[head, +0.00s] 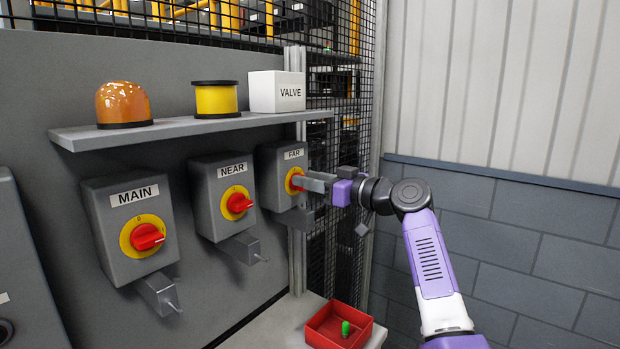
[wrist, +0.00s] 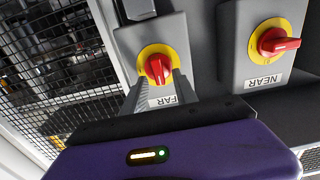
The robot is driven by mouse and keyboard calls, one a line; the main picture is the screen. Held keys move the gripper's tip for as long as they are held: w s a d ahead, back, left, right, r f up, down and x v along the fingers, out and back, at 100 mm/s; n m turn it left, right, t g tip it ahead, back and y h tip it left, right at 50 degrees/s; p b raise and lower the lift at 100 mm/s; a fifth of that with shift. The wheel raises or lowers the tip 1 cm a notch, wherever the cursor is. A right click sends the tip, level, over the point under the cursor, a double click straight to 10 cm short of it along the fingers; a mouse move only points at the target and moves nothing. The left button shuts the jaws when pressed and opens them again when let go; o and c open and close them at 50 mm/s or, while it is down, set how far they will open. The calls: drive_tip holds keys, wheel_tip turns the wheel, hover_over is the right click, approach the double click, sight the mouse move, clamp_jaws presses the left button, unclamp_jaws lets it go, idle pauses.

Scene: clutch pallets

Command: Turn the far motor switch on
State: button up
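The far switch box (head: 268,171) is grey, labelled FAR, at the right end of the panel; it also shows in the wrist view (wrist: 131,43). Its red knob (wrist: 158,68) sits on a yellow disc, with the handle roughly upright in the wrist view, its end toward the FAR label. My gripper (head: 303,183) is at the front of this box. In the wrist view, the fingers of my gripper (wrist: 160,80) are apart, one on each side of the knob. I cannot tell whether they touch it. In the head view my gripper hides part of the knob.
The NEAR switch (head: 237,203) and MAIN switch (head: 146,237) stand to the left, handles turned sideways. A shelf (head: 180,131) above holds an orange lamp, a yellow cylinder and a VALVE box. A red tray (head: 323,330) with a green item is below. Mesh fence (head: 330,240) stands behind.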

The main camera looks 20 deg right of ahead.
clamp_jaws()
drive_tip(key=shift+m, duration=0.3)
drive_tip(key=shift+w+d+m, duration=0.1)
drive_tip(key=shift+m, duration=1.1)
drive_tip(key=m, duration=0.3)
drive_tip(key=shift+w+d+m, duration=0.1)
drive_tip(key=shift+d+m, duration=0.05)
drive_tip(key=shift+m, duration=0.25)
drive_tip(key=m+p, duration=0.1)
drive_tip(key=m, duration=0.1)
drive_tip(key=m+p, duration=0.1)
drive_tip(key=m, duration=0.3)
drive_tip(key=shift+w+d+f+p, duration=0.15)
drive_tip(key=shift+d+f+p, duration=0.15)
drive_tip(key=shift+p, duration=0.1)
drive_tip(key=m+p, duration=0.1)
drive_tip(key=m, duration=0.1)
drive_tip(key=m+p, duration=0.1)
drive_tip(key=m, duration=0.2)
drive_tip(key=shift+f, duration=0.35)
